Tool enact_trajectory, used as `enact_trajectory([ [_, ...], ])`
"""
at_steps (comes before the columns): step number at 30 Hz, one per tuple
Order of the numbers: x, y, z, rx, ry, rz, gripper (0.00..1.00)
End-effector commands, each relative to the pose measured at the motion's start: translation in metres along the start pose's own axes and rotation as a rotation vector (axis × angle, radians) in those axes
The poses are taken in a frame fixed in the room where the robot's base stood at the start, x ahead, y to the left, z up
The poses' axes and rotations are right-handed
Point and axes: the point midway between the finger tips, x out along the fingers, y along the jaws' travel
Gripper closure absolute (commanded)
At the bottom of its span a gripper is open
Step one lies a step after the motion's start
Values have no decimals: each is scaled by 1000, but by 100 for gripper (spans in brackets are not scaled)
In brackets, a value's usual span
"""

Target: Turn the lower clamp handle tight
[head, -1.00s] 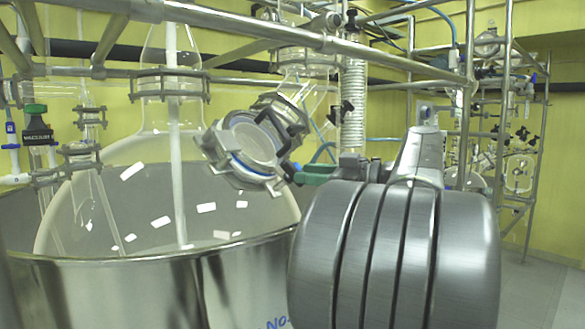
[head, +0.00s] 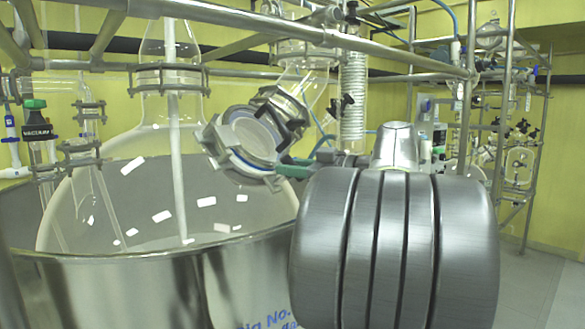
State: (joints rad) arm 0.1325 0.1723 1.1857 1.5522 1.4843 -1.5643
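A metal flange clamp (head: 215,145) rings the round glass port (head: 247,138) in the middle of the head view, with a blue seal at its edge. A green handle-like piece (head: 295,170) sticks out at its lower right; I cannot tell how tight it is. Black clamp parts (head: 292,116) sit above it. A small dark grey part (head: 343,158) shows between the green piece and my arm. It may be part of my gripper, but the large grey links of my arm cover the rest. Whether the fingers touch the handle is hidden.
A large steel vessel (head: 150,290) with a glass flask (head: 140,190) fills the left. Metal frame rails (head: 230,18) cross above. A ribbed white tube (head: 352,95) stands behind the clamp. More glassware on a rack (head: 520,150) and open floor (head: 535,280) lie at right.

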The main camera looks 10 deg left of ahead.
Motion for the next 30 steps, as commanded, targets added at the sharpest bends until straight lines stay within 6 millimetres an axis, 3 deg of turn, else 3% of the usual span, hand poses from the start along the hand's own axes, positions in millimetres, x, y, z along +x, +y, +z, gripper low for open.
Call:
enact_trajectory([
  [13, 0, 0, 2, 178, 0, 156, 100],
  [23, 0, 1, 0, 194, 0, 168, 100],
  [24, 0, 1, 0, 193, 0, 168, 76],
  [26, 0, 1, 0, 193, 0, 168, 65],
  [30, 0, 1, 0, 193, 0, 168, 65],
])
